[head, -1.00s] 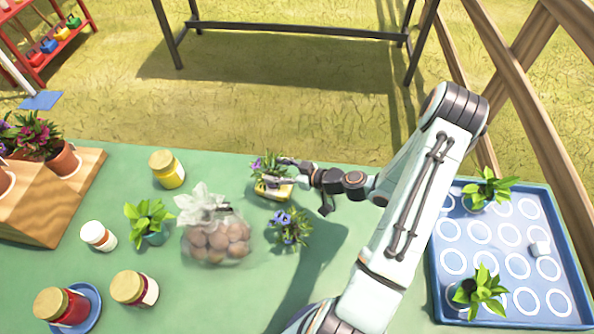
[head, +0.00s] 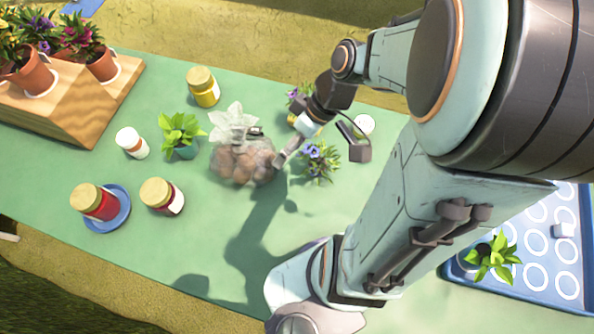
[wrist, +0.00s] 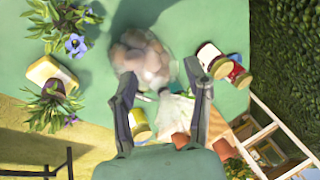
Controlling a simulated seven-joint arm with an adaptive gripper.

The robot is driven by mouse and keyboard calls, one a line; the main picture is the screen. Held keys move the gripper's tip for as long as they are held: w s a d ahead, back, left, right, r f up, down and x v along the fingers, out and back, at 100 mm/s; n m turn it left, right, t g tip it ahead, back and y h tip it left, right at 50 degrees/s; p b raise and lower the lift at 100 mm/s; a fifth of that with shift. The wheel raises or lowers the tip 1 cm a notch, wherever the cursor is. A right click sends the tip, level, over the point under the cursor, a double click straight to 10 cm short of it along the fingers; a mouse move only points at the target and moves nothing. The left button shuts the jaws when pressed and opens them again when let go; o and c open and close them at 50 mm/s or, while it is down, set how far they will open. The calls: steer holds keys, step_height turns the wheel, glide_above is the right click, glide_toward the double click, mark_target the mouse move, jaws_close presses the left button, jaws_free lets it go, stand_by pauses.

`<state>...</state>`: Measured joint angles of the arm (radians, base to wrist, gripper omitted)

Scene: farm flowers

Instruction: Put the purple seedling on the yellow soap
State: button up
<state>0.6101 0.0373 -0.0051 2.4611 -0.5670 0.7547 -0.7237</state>
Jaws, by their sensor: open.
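A purple-flowered seedling (head: 298,96) stands at the soap, half hidden behind my gripper in the head view. In the wrist view this seedling (wrist: 45,112) overlaps the edge of the yellow soap (wrist: 52,72) and seems to rest on it; contact is unclear. The soap's yellow (head: 298,120) barely shows in the head view. A second seedling with blue-purple flowers (head: 319,162) stands apart on the table; it also shows in the wrist view (wrist: 72,22). My gripper (head: 268,146) is open and empty beside the bag, clear of both seedlings; its fingers (wrist: 160,72) are spread.
A clear bag of round brown items (head: 240,165) is close to my fingers. A green plant (head: 181,133), several jars and a wooden stand (head: 110,98) with potted flowers are left. A blue tray (head: 465,270) is right.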

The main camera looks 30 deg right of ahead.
steer(key=s+a+r+m+g+h, duration=0.1)
steer(key=s+a+r+m+h, duration=0.2)
steer(key=s+r, duration=0.3)
steer(key=s+m+h, duration=0.1)
steer(key=s, duration=0.1)
steer(key=shift+s+a, duration=0.35)
